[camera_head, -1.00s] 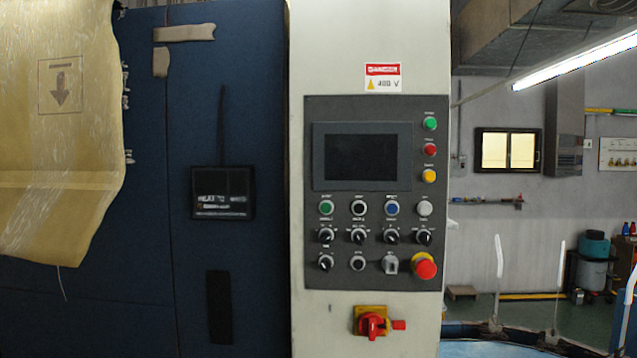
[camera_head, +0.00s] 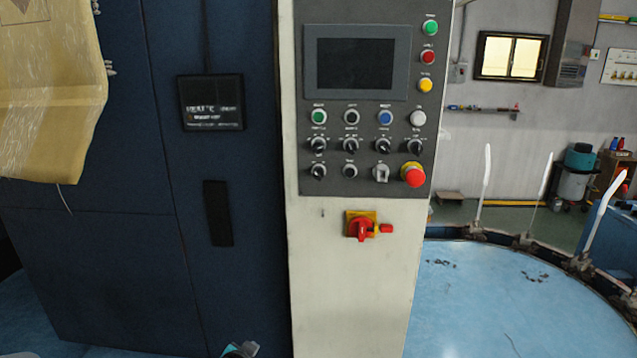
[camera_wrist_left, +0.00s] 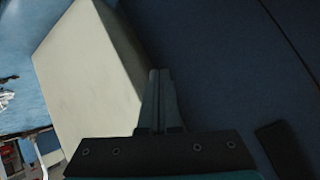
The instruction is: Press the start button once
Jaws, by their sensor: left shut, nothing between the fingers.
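The control panel (camera_head: 403,150) is dark grey, on a cream column, in the head view. A green button (camera_head: 319,117) sits at the left of the row under its black screen. Another green round button or lamp (camera_head: 430,28) is at the top right; the labels are too small to tell which is start. My left gripper (camera_wrist_left: 160,74) is shut and empty in the left wrist view, in front of the cream column and the dark blue panel. A small part of what looks like my left arm shows at the head view's bottom edge, well below the buttons. My right gripper is not in view.
A red emergency-stop knob (camera_head: 414,175) sticks out at the panel's lower right. A red rotary switch (camera_head: 362,227) on a yellow plate is below. Yellowish sheeting (camera_head: 50,90) hangs at the left. A round blue table (camera_head: 500,300) with white upright forms stands right.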

